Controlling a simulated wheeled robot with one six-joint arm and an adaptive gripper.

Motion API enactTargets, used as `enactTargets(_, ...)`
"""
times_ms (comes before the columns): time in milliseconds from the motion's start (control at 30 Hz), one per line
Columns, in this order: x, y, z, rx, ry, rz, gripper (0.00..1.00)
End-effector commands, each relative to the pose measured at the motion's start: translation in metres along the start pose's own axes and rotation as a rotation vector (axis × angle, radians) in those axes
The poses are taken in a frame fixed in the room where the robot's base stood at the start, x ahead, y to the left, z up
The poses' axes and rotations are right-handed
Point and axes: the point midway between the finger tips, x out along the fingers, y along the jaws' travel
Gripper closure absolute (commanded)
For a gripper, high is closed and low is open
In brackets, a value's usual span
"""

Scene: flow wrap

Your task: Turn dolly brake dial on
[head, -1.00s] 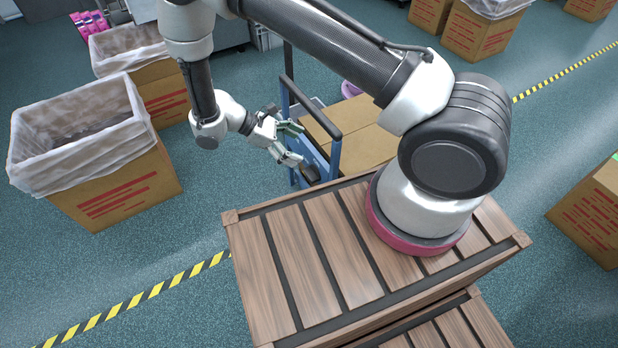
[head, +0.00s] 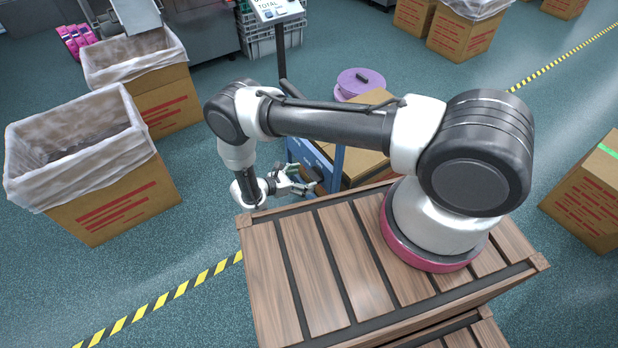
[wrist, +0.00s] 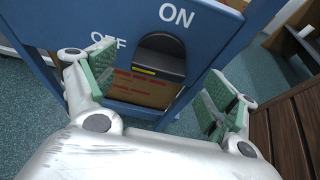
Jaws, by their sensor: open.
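The brake dial (wrist: 160,58) is a black knob with a yellow mark, on the dolly's blue panel (wrist: 215,45). White "ON" lettering is above it in the wrist view and "OFF" is to its upper left, partly covered by a finger. My gripper (wrist: 158,88) is open, its green-padded fingers apart with the dial between and beyond them. I cannot tell whether either pad touches it. In the head view my gripper (head: 301,181) is at the blue dolly frame (head: 335,168), near the wooden crate's far edge; the dial is not clear there.
My arm stands over the slatted wooden crate (head: 262,275), which also shows close on the right in the wrist view (wrist: 290,130). A purple spool (head: 358,82) and cardboard boxes (head: 372,98) are by the dolly. Lined cartons (head: 110,215) stand left, with open floor between.

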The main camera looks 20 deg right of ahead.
Motion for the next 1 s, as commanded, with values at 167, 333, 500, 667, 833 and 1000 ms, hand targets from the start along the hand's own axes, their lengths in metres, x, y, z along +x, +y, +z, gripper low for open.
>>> enactTargets(167,0.023,0.0,0.0,-0.001,0.0,-0.001,0.14)
enactTargets(333,0.029,0.0,0.0,0.0,0.0,-0.001,0.14)
enactTargets(500,0.029,0.0,0.0,0.0,0.0,-0.001,0.14)
enactTargets(667,0.028,0.0,0.0,0.0,0.0,-0.001,0.42)
enactTargets(833,0.028,0.0,0.0,0.0,0.0,-0.001,0.6)
enactTargets(1000,0.028,-0.001,0.0,0.008,0.0,0.002,0.6)
